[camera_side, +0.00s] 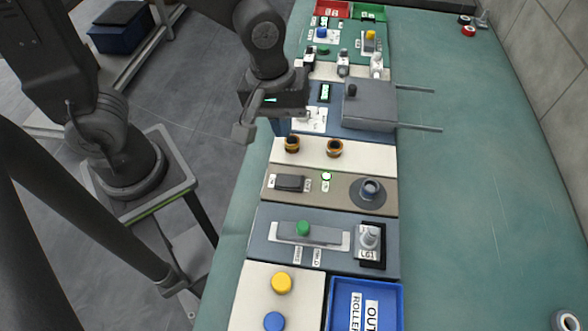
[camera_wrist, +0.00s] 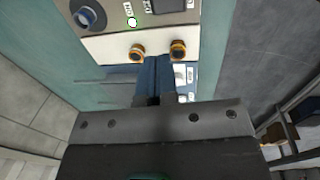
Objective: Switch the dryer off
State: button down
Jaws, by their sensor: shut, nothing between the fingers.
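A tan panel (camera_side: 333,200) holds a dark rocker switch (camera_side: 290,183), a lit green lamp (camera_side: 326,176) and a round blue-grey nozzle (camera_side: 371,189) on a dark base. This looks like the dryer, but I cannot read its labels. In the wrist view the switch (camera_wrist: 166,5), lamp (camera_wrist: 132,22) and nozzle (camera_wrist: 88,15) show at the top edge, partly cut off. My gripper (camera_side: 280,128) is shut and empty. It is over the left part of the blue-grey panel behind the brass-coloured fittings, apart from the switch. Its blue fingers (camera_wrist: 153,80) show in the wrist view.
Two brass-coloured fittings (camera_side: 334,148) stand on a white panel between my gripper and the tan panel. A grey box with rods (camera_side: 370,105) stands to the right of my gripper. Nearer the camera are a slider panel (camera_side: 260,246) and a blue bin (camera_side: 335,292). The right bench top is mostly clear.

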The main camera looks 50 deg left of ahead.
aim_at(289, 180)
jog(key=shift+f, duration=0.1)
jog(key=f, duration=0.4)
jog(key=w+d+f, duration=0.1)
jog(key=f, duration=0.8)
jog(key=shift+w+d+f, duration=0.2)
jog(key=shift+f, duration=0.15)
jog(key=shift+d+f+g, duration=0.15)
jog(key=shift+d+g, duration=0.15)
jog(key=shift+g, duration=0.1)
jog(key=shift+s, duration=0.1)
jog(key=shift+a, duration=0.15)
jog(key=shift+s+a+r, duration=0.25)
jog(key=shift+s+a, duration=0.25)
jog(key=shift+s, duration=0.05)
